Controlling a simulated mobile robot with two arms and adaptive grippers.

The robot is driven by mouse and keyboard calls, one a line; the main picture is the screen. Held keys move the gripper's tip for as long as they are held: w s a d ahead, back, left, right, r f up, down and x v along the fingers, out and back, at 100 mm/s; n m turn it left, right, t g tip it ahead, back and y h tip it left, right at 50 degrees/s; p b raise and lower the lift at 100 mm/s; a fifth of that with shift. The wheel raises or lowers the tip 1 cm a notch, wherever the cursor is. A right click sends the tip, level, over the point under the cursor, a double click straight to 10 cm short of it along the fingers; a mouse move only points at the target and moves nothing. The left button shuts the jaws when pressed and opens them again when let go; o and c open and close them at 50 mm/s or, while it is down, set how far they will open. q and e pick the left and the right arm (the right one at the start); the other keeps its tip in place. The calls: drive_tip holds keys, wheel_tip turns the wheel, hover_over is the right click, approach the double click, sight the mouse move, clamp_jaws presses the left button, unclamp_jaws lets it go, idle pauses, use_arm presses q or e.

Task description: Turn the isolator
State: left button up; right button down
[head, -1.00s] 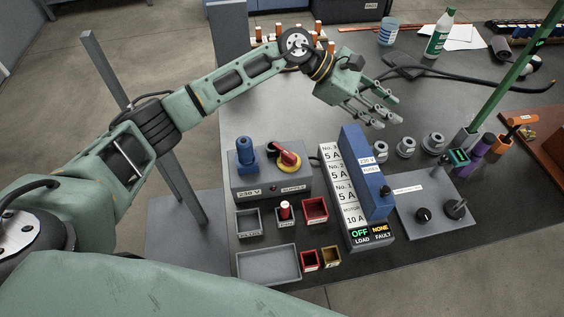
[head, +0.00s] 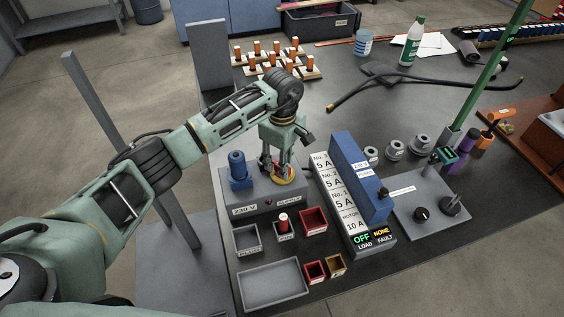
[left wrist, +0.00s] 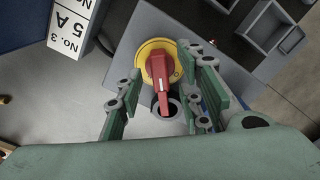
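The isolator (head: 284,179) is a red handle on a yellow disc, on the grey supply box (head: 240,205) marked 230 V. In the head view my left gripper (head: 276,168) points down over it and hides most of the handle. In the left wrist view the red handle (left wrist: 158,69) lies between the fingers of my left gripper (left wrist: 163,78). The fingers are spread, with gaps visible on both sides of the handle. My right gripper is not in view.
A blue plug (head: 238,167) stands on the box left of the isolator. The fuse panel (head: 345,200) with a blue 230 V cover (head: 358,175) is close on the right. Small bins (head: 247,239) and a grey tray (head: 272,284) lie in front. A black cable (head: 430,80) lies behind.

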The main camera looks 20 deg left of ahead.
use_arm(q)
drive_tip(key=shift+f, duration=0.7)
clamp_jaws()
